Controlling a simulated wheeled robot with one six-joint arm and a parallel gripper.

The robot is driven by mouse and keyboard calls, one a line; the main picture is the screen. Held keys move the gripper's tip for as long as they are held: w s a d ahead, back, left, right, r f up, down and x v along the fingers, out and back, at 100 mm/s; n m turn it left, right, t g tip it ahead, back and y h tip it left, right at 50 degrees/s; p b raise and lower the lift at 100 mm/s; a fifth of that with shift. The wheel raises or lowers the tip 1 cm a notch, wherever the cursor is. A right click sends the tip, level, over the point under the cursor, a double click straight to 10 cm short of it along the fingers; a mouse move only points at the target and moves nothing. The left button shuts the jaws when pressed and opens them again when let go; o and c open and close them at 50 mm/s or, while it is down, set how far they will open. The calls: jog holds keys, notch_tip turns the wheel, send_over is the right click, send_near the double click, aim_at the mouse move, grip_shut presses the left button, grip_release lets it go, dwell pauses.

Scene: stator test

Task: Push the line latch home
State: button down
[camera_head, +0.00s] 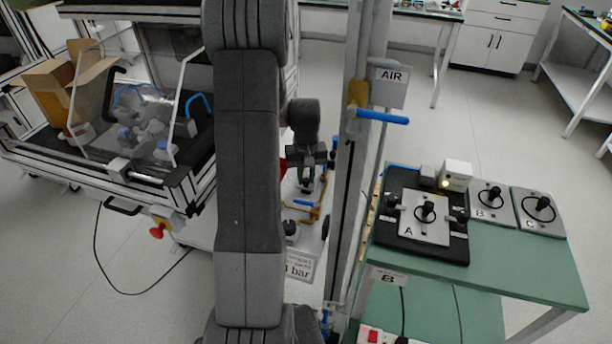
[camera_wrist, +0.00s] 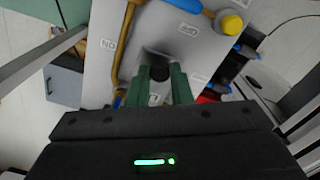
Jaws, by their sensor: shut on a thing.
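My gripper (camera_wrist: 160,90) has green fingers, one on each side of a dark knob (camera_wrist: 159,73) on a light grey panel (camera_wrist: 105,75), and it is shut on the knob. The knob looks like the line latch, but its lower part is hidden by the fingers, so I cannot tell how far it is in. ON and OFF labels flank it. In the head view my gripper (camera_head: 306,176) points down at the panel (camera_head: 312,243), partly hidden behind my arm.
A yellow pipe (camera_wrist: 118,60) and a yellow cap (camera_wrist: 231,23) lie close around the gripper. A post with a blue handle (camera_head: 382,116) and AIR sign (camera_head: 389,87) stands just right. A green bench (camera_head: 520,268) with control boxes is further right, a guarded machine (camera_head: 150,125) left.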

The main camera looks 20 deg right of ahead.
jog(key=shift+w+d+r, duration=0.1)
jog(key=shift+w+d, duration=0.7)
jog(key=shift+w, duration=0.3)
jog(key=c, duration=1.3)
grip_release()
notch_tip(320, 180, up, 14)
jog(key=shift+f, duration=0.15)
